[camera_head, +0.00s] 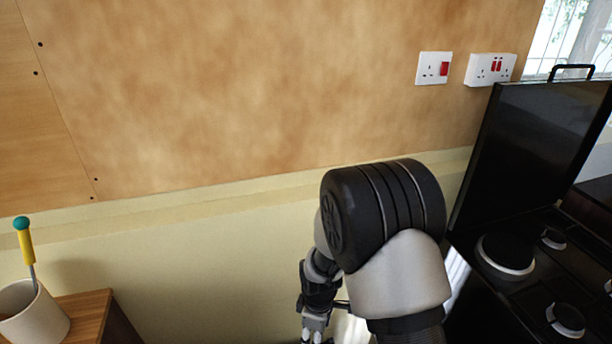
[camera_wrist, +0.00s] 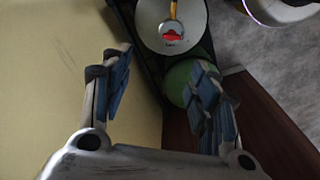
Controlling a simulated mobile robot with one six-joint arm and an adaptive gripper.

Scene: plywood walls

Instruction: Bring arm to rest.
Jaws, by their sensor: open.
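My arm stands in the lower middle of the head view, bent so that its big dark joint is in front of the wall. My gripper (camera_head: 316,325) hangs low beside the arm, near the bottom edge, partly cut off there. In the wrist view my gripper (camera_wrist: 160,85) has its two blue-padded fingers spread wide apart. Nothing is between the pads. A green round thing (camera_wrist: 180,82) shows beyond the right finger, partly hidden by it.
A black stove (camera_head: 525,270) with a raised lid (camera_head: 535,135) stands right of my arm. At lower left, a white cup (camera_head: 33,315) holding a yellow-and-teal tool (camera_head: 26,240) stands by a wooden surface (camera_head: 85,315). The plywood wall (camera_head: 250,90) has sockets (camera_head: 434,68).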

